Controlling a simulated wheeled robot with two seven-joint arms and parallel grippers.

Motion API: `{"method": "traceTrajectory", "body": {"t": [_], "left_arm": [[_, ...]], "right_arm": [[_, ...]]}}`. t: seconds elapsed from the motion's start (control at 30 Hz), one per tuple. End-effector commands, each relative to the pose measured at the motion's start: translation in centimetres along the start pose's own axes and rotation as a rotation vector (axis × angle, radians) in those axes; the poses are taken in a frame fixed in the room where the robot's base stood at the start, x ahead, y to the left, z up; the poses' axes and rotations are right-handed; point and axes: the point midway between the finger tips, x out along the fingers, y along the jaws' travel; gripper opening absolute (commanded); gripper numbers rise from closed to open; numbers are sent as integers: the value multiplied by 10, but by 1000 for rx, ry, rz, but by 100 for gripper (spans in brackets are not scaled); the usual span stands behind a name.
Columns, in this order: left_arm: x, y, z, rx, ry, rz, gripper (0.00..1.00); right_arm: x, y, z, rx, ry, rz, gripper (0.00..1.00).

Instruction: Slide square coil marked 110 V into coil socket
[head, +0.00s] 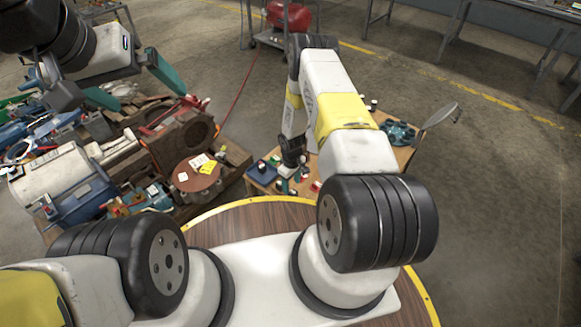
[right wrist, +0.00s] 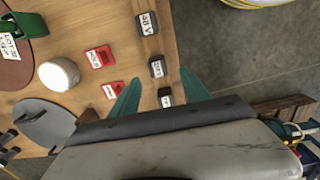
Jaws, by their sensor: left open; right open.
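Small black blocks with white labels lie on the wooden table in the right wrist view: a larger one (right wrist: 147,23) whose label seems to read 48 V, a middle one (right wrist: 157,67) and a lower one (right wrist: 165,98). Two red blocks, upper (right wrist: 100,57) and lower (right wrist: 113,90), also carry labels. I cannot read 110 V on any of them, nor pick out the coil socket. My right gripper (right wrist: 160,76) is open above the table, its teal fingers either side of the middle and lower black blocks, holding nothing. My left gripper (head: 151,100) is open and empty above the cluttered pallet.
In the head view, a pallet of motors and machine parts, with a round brown top (head: 196,178), stands left of the table.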

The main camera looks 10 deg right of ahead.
Motion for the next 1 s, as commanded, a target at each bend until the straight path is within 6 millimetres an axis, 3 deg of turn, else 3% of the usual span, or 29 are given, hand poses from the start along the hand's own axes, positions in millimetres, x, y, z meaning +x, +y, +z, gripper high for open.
{"method": "traceTrajectory", "body": {"t": [0.43,0.73,0.77,1.0], "left_arm": [[0,0,0,0,0,0,100],[0,0,0,0,0,0,100],[0,0,0,0,0,0,100],[0,0,0,0,0,0,100]], "right_arm": [[59,2,6,1,0,0,55],[64,3,6,2,0,0,55],[64,3,6,2,0,0,53],[64,3,6,2,0,0,5]]}}
